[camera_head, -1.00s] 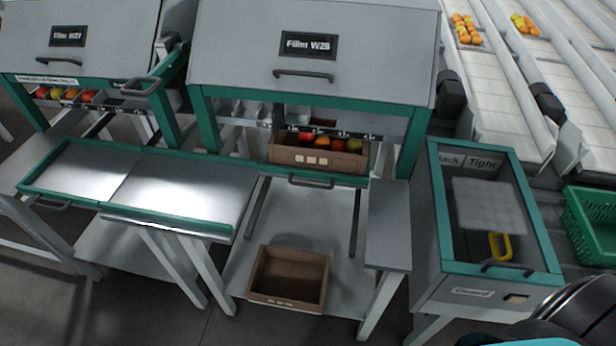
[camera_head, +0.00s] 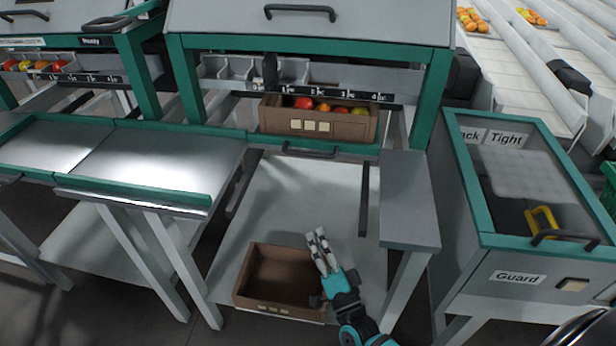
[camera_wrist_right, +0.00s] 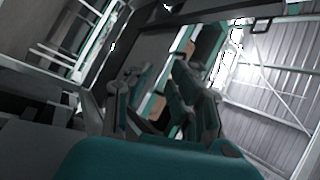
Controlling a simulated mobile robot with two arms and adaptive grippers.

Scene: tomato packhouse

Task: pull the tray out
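The tray's green front edge (camera_head: 352,153) shows in the head view under the filler, with a dark bar handle (camera_head: 311,151) on it. The tray is in under the filler hood. A brown crate (camera_head: 270,124) with red, orange and green tomatoes stands on it. My right gripper (camera_head: 317,237) is below and in front of the handle, apart from it, near an empty brown crate on the lower shelf. In the right wrist view its fingers (camera_wrist_right: 160,85) are spread with nothing seen between them. My left gripper is not in view.
The empty brown crate (camera_head: 250,276) sits on the lower shelf (camera_head: 300,195). A grey side ledge (camera_head: 408,200) and a guard cabinet (camera_head: 520,262) stand to the right. A metal table with a green rim (camera_head: 140,190) is on the left.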

